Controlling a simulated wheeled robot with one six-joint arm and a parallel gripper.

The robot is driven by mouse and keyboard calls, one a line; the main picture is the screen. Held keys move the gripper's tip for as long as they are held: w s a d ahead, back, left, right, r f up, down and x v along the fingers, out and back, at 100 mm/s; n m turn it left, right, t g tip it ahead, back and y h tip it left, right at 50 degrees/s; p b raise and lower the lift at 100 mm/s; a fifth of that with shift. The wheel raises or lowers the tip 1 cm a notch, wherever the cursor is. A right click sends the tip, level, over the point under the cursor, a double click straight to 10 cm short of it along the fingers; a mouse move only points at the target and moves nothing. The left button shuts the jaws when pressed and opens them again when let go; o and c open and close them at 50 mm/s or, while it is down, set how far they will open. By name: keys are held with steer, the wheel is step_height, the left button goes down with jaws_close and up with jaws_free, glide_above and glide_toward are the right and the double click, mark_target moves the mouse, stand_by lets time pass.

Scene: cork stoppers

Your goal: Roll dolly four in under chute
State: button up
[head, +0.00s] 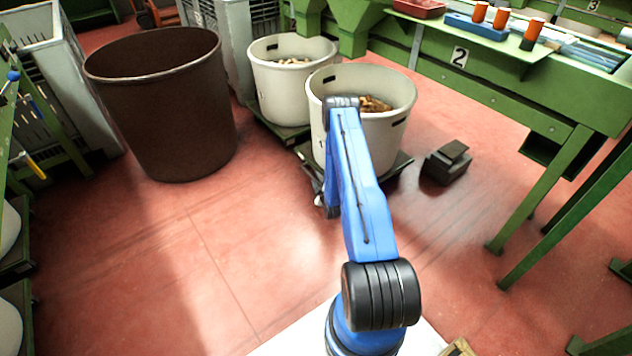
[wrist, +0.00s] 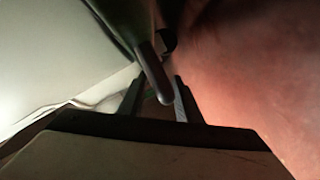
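A white tub (head: 394,134) with corks stands on a low green dolly (head: 398,163) in the middle of the head view, partly hidden by my arm. A second tub (head: 292,90) with corks stands on another dolly (head: 278,131) behind it. No number is readable on either dolly. Green chutes (head: 356,22) come down at the top. My gripper is low at the near dolly's front left corner, mostly hidden by my arm in the head view. In the wrist view my gripper (wrist: 160,82) has its fingers apart around a dark rounded bar (wrist: 154,75), with slim gaps beside it.
A large brown bin (head: 165,110) stands at the left. A dark block (head: 446,165) lies on the floor right of the near dolly. A green bench (head: 490,75) marked 2 runs along the right, its legs reaching the floor. The red floor in front is mostly clear.

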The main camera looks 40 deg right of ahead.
steer(key=v, duration=1.7)
steer(key=shift+s+r, duration=0.1)
steer(key=shift+r, duration=0.1)
